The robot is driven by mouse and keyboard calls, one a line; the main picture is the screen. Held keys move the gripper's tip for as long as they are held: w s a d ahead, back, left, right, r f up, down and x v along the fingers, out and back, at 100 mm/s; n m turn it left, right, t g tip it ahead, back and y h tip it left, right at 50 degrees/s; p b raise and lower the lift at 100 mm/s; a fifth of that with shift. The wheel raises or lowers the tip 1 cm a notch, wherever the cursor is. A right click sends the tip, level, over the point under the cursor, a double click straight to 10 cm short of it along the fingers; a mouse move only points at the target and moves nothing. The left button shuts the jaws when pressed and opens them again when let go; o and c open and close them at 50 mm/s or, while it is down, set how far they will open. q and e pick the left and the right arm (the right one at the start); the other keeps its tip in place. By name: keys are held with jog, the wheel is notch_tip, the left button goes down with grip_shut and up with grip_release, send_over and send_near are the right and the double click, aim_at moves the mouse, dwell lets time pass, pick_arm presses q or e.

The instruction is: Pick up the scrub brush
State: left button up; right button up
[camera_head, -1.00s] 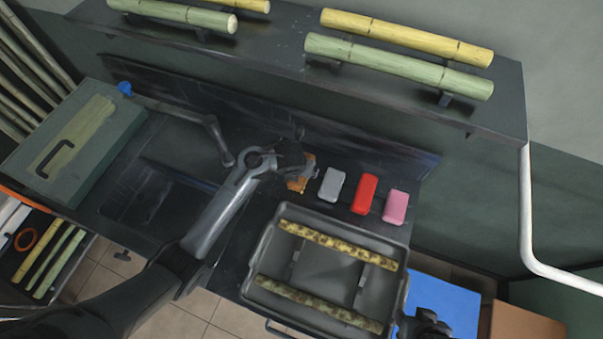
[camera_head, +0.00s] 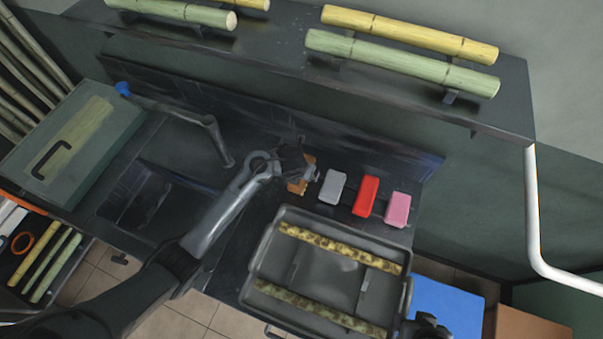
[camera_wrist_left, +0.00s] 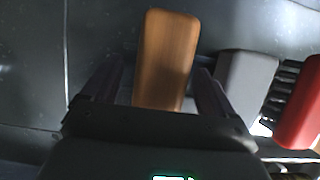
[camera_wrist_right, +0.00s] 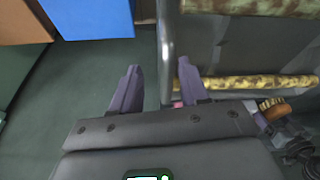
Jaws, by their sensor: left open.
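The wooden-brown scrub brush (camera_head: 300,187) lies on the dark counter at the left end of a row of brushes or blocks. My left gripper (camera_head: 304,172) is over it and partly covers it in the head view. In the left wrist view the brush's smooth brown top (camera_wrist_left: 166,58) lies between the two open fingers of the left gripper (camera_wrist_left: 158,82), with a gap on each side; its lower end is hidden by the gripper body. My right gripper (camera_wrist_right: 157,72) is open and empty, near the tray's side, away from the brush.
A grey block (camera_head: 332,186), a red brush (camera_head: 365,196) and a pink one (camera_head: 397,208) stand right of it. A grey tray (camera_head: 262,246) with two mottled canes is in front. A backsplash (camera_head: 250,119) rises behind.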

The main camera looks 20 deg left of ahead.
pick_arm(q)
jog(key=shift+f, duration=0.15)
dwell(0.3)
jog(key=c, duration=1.2)
jog(key=shift+o, duration=0.2)
jog(key=shift+d+r, duration=0.1)
jog(key=shift+r, duration=0.1)
notch_tip(320, 180, up, 12)
jog(key=p, duration=0.5)
jog(key=s+p, duration=0.4)
jog(key=s, duration=1.6)
jog(key=shift+f+p, duration=0.2)
jog(key=shift+p, duration=0.2)
